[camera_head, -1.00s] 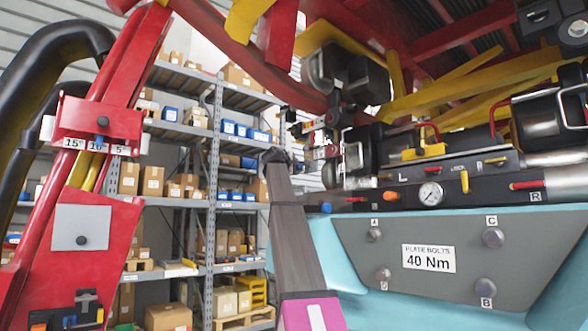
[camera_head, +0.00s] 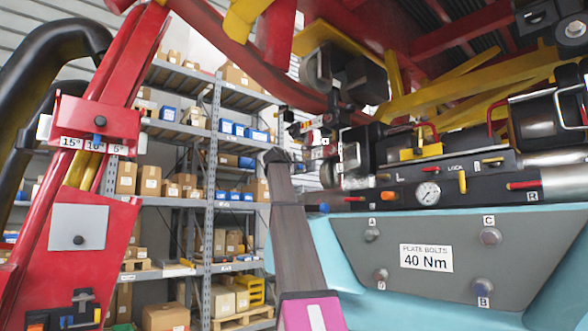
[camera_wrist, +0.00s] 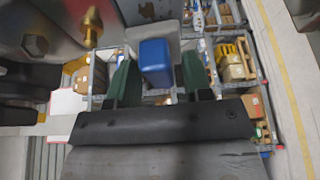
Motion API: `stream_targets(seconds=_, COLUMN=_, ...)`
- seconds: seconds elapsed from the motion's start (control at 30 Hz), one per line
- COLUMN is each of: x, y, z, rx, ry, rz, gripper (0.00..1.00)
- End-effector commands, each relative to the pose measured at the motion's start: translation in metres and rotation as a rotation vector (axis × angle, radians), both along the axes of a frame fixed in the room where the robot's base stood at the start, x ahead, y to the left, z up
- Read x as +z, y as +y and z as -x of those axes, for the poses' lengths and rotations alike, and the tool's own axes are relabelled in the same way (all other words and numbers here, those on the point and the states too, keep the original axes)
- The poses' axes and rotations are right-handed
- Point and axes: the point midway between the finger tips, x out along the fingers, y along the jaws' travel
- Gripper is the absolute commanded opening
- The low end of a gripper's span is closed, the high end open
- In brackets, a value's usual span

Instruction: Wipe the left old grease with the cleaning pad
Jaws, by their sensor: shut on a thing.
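In the wrist view, my gripper (camera_wrist: 157,82) has two dark green fingers closed on the sides of a blue block (camera_wrist: 157,58). The block appears to be the handle of the cleaning pad, with a pale grey part (camera_wrist: 172,32) beyond it. The pad's wiping face is hidden. A grey metal surface (camera_wrist: 60,35) with a bolt head and a brass fitting lies at the upper left, close to the pad. I cannot pick out the left old grease for certain in either view. In the head view I cannot make out my gripper clearly.
A grey panel (camera_head: 350,253) with bolts and a 40 Nm label is at the right, below a black control block (camera_head: 470,183) with a gauge and levers. A red frame (camera_head: 60,235) stands at the left. Shelves (camera_head: 212,205) with boxes stand behind, with open space before them.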

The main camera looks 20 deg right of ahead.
Motion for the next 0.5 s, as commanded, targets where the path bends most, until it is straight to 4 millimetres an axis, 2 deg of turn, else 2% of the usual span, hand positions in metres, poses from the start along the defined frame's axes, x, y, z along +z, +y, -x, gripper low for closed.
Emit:
stream_targets(seconds=0.3, x=0.0001, y=-0.0037, z=-0.0013, rx=0.0, ry=0.0, rz=0.0, gripper=0.27)
stream_targets(seconds=0.5, x=-0.0006, y=-0.0059, z=0.0069, rx=0.0, ry=-0.001, rz=0.001, gripper=0.27)
